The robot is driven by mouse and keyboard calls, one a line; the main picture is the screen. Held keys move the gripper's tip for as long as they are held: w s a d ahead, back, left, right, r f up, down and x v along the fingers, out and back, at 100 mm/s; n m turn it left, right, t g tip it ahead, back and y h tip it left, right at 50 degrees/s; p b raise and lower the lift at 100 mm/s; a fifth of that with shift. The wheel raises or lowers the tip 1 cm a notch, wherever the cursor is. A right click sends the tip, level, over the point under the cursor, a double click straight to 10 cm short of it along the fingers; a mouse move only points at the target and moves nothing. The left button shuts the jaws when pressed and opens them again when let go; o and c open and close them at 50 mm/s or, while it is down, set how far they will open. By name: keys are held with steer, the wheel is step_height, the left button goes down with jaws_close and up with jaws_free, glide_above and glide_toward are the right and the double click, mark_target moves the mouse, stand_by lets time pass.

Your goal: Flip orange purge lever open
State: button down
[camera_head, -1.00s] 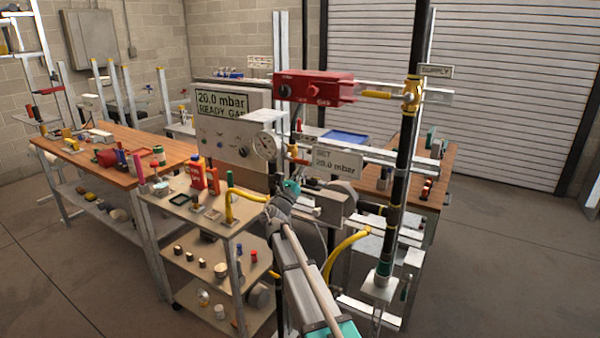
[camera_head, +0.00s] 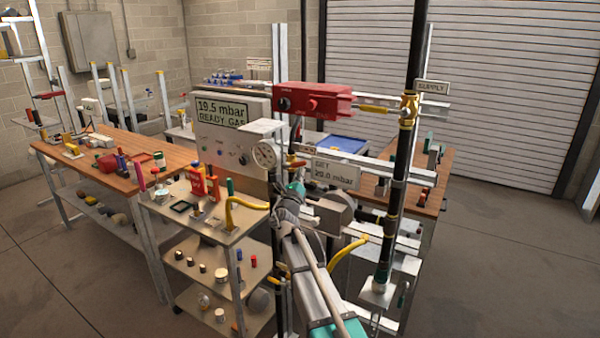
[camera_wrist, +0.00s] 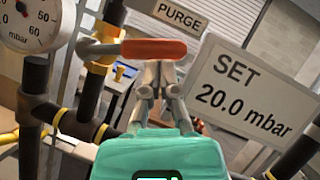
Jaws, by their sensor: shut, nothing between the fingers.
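The orange purge lever (camera_wrist: 155,49) lies level across the wrist view, its left end at a grey valve body (camera_wrist: 98,50) below the PURGE sign (camera_wrist: 182,13). The lever also shows small in the head view (camera_head: 297,164), just above my gripper. My gripper (camera_wrist: 158,74) is shut and empty, with its fingertips just under the lever's middle in the wrist view. I cannot tell whether the fingertips touch it. In the head view my gripper (camera_head: 297,187) is partly hidden by my arm.
A round gauge (camera_wrist: 30,22) and black pipes with yellow bands stand left of the lever. The SET 20.0 mbar sign (camera_wrist: 245,92) is close on the right. In the head view, the display panel (camera_head: 222,110) reads 19.5 mbar. A red box (camera_head: 313,100) sits above.

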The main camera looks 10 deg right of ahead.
mark_target(299, 163)
steer(key=r+n+y+p, duration=0.1)
steer(key=n+p, duration=0.1)
steer(key=r+n+y+p, duration=0.2)
steer(key=n, duration=0.1)
steer(key=shift+w+a+r, duration=0.1)
steer(key=shift+w+a, duration=0.1)
steer(key=w+a+r+n+y+p, duration=0.2)
steer(key=w+a+r+n+p, duration=0.1)
steer(key=p, duration=0.3)
steer(key=shift+a+r+n+g, duration=0.3)
steer(key=shift+a+n, duration=0.05)
steer(key=shift+n, duration=0.45)
steer(key=shift+w, duration=0.15)
steer(key=shift+a, duration=0.1)
